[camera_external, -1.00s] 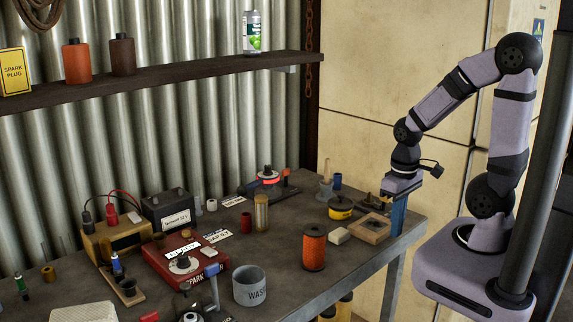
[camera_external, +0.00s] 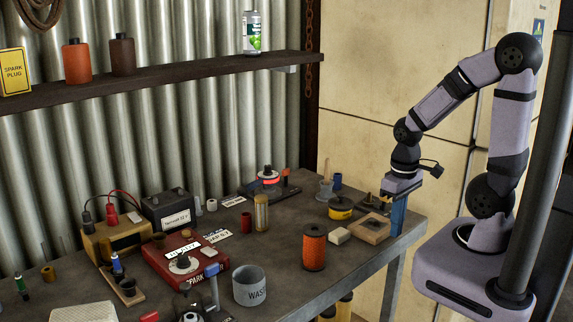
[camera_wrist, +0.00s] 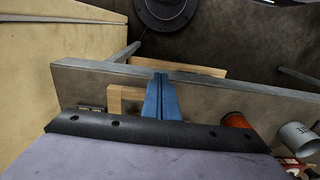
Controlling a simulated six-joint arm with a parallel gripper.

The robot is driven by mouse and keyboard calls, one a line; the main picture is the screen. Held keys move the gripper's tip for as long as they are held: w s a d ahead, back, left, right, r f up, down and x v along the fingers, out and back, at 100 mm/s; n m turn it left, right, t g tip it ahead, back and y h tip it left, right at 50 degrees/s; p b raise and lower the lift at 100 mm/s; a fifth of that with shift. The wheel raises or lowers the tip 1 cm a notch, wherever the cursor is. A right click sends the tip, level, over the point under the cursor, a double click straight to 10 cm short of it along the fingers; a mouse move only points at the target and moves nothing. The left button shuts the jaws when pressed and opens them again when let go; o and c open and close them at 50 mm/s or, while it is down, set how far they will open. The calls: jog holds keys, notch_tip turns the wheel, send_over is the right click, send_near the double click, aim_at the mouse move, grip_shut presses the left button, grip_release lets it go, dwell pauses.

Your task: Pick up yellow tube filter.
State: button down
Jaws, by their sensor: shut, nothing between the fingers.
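The yellow tube filter appears to be the slim upright yellowish cylinder (camera_external: 261,212) standing mid-table in the external view. I cannot make it out in the wrist view. My gripper (camera_external: 397,218) points down at the table's right end, far to the right of that cylinder and apart from it. In the wrist view its blue fingers (camera_wrist: 160,98) are together with nothing between them.
An orange ribbed filter (camera_external: 314,247) and a grey waste cup (camera_external: 249,286) stand toward the table's front. A yellow-and-black round tin (camera_external: 340,208) and a wooden frame (camera_external: 371,229) lie near my gripper. A red case (camera_external: 160,262) lies left of the cylinder.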

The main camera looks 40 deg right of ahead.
jog(key=c, duration=1.3)
grip_release()
jog(key=shift+o, duration=0.2)
